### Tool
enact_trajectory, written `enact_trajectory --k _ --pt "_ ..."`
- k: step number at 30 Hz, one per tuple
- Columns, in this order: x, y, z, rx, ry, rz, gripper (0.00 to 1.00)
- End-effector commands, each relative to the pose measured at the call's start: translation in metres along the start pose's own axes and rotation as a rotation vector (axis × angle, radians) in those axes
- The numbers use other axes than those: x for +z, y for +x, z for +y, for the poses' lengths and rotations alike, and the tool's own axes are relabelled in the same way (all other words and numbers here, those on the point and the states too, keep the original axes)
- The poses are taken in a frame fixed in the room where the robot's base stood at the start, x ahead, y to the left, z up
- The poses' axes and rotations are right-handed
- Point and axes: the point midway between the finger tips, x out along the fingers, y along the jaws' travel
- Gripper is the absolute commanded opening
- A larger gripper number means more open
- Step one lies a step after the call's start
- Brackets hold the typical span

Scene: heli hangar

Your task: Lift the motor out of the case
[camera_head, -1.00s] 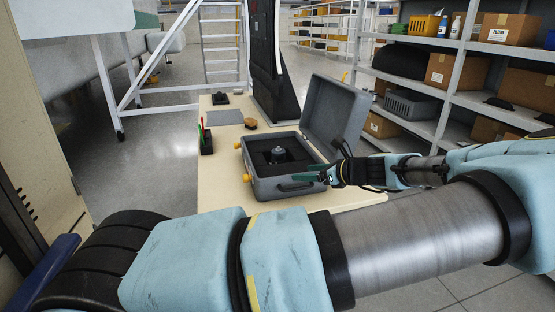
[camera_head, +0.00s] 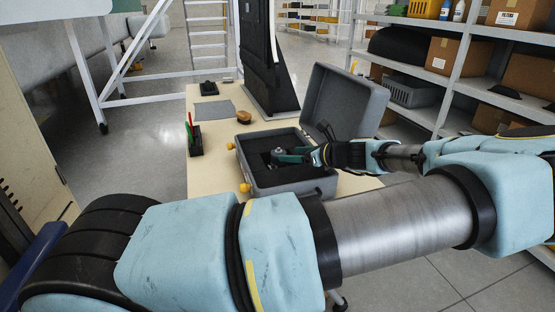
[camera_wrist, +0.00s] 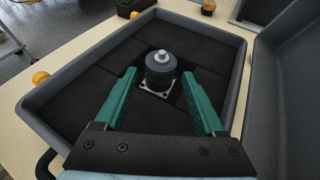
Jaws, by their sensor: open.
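The grey case (camera_head: 236,160) stands open on the table, its lid raised at the back right. Black foam lines its inside. The motor (camera_wrist: 161,72), a dark cylinder with a silver top and a square metal base plate, stands upright in a recess in the foam. In the head view the motor (camera_head: 278,155) is partly hidden by my gripper. My gripper (camera_head: 290,154) reaches in over the case from the right. In the wrist view its two green fingers (camera_wrist: 166,87) are spread apart, their tips at either side of the motor, with gaps between. The motor's lower part sits in the recess.
The cream table (camera_head: 215,192) also holds a pen holder (camera_head: 194,138), a grey mat (camera_head: 214,111), a brush-like brown object (camera_head: 244,117) and a small black item (camera_head: 208,88). Yellow knobs (camera_head: 245,187) stick out by the case. A loaded shelf (camera_head: 430,110) stands at the right.

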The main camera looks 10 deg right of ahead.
Motion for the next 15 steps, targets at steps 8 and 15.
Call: enact_trajectory --k 8,15 --pt "0.001 0.025 -0.001 -0.001 0.0 0.0 0.71" --pt "0.001 0.059 -0.001 0.002 0.0 -0.001 0.71"
